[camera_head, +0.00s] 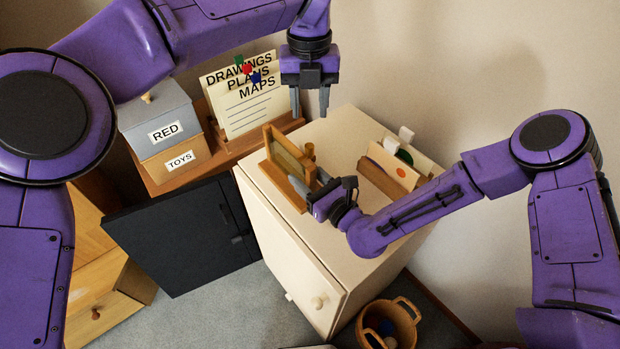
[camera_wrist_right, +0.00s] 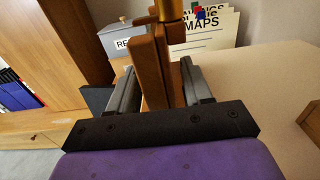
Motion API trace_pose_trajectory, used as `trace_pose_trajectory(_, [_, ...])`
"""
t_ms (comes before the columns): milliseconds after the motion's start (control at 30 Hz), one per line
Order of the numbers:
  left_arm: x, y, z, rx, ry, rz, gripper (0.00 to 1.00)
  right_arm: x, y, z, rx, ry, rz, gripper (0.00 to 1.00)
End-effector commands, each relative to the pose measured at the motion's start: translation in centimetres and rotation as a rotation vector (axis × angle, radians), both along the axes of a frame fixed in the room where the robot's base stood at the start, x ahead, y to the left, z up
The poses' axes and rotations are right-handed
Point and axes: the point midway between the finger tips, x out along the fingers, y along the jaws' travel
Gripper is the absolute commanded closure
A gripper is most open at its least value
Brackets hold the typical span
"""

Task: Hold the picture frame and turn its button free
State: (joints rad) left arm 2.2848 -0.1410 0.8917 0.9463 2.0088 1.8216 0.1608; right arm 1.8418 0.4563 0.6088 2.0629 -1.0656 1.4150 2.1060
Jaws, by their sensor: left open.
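The wooden picture frame (camera_head: 290,158) stands upright in a wooden base (camera_head: 284,188) on the cream cabinet. My right gripper (camera_head: 318,184) is at the frame's near end.
The cream cabinet top (camera_head: 335,125) has free room behind the frame. A wooden rack with cards (camera_head: 393,165) stands to its right. At the left are labelled boxes (camera_head: 165,130), a sign holder (camera_head: 245,100) and a dark panel (camera_head: 180,235). A basket (camera_head: 390,322) is on the floor.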

Motion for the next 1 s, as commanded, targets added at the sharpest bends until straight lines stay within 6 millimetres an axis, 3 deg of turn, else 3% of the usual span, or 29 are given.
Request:
trace_pose_trajectory(33, [0.0,0.0,0.0,0.000,0.000,0.000,0.57,0.0,0.0,0.0,0.000,0.000,0.000,0.69])
trace_pose_trajectory(133, [0.0,0.0,0.0,0.000,0.000,0.000,0.57,0.0,0.0,0.0,0.000,0.000,0.000,1.00])
trace_pose_trajectory(233, [0.0,0.0,0.0,0.000,0.001,0.003,0.53,0.0,0.0,0.0,-0.001,-0.001,0.000,1.00])
trace_pose_trajectory(567, [0.0,0.0,-1.7,0.001,0.001,0.120,0.53,0.0,0.0,0.0,0.000,-0.001,0.000,1.00])
trace_pose_trajectory(1000, [0.0,0.0,-8.5,-0.001,0.002,0.120,0.53,0.0,0.0,0.0,0.000,-0.001,0.000,1.00])
